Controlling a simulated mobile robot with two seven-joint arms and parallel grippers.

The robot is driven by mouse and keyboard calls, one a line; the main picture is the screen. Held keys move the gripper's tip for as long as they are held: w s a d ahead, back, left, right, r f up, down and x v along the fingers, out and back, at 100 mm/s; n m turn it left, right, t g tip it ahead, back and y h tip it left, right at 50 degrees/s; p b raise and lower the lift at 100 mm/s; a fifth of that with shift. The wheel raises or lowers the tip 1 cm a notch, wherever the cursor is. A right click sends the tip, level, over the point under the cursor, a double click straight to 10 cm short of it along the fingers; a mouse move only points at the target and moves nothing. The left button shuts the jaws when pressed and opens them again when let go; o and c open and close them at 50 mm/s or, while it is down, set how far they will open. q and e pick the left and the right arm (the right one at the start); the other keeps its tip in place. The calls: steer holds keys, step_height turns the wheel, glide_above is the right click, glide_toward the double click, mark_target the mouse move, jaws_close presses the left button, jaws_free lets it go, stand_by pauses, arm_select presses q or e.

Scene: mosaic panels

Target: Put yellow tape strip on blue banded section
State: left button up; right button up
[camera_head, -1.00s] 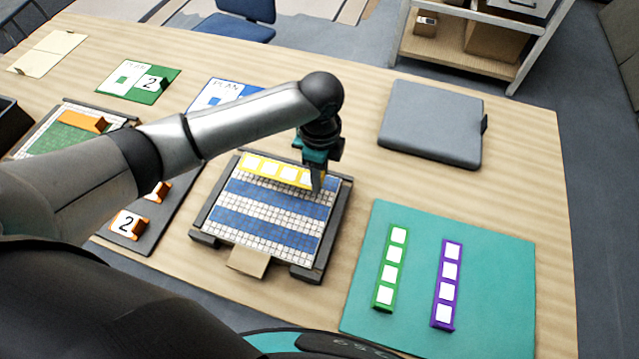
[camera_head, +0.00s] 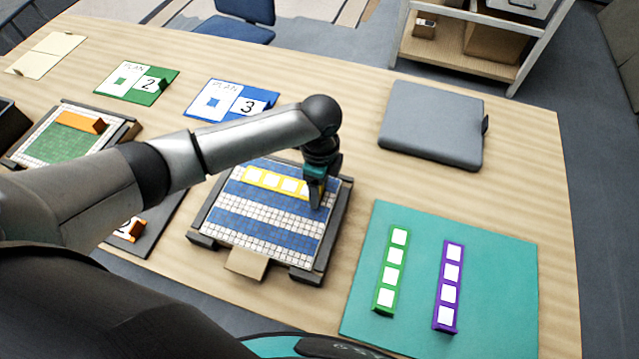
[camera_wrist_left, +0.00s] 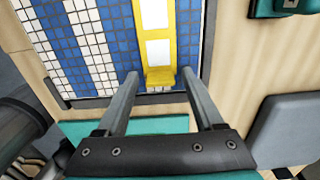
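The yellow tape strip (camera_head: 272,182), with white squares along it, lies over the upper blue band (camera_head: 238,190) of the mosaic panel (camera_head: 225,224). Blue tiles show along both long sides of it in the left wrist view. I cannot tell whether it sits fully flat. My left gripper (camera_head: 316,200) is at the strip's right end. In the left wrist view its fingers (camera_wrist_left: 160,76) are spread, one on each side of the strip's yellow end (camera_wrist_left: 160,82), with gaps visible. My right gripper is not in view.
A teal mat (camera_head: 500,275) at the right holds a green strip (camera_head: 390,271) and a purple strip (camera_head: 447,286). A closed grey case (camera_head: 432,122) lies behind it. Plan cards, including a blue one (camera_head: 230,100), lie at the back left. Bare table separates panel and mat.

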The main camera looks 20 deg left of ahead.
arm_select(q)
step_height(320, 180, up, 12)
steer(key=p, duration=0.2)
steer(key=shift+r, duration=0.2)
stand_by(0.3)
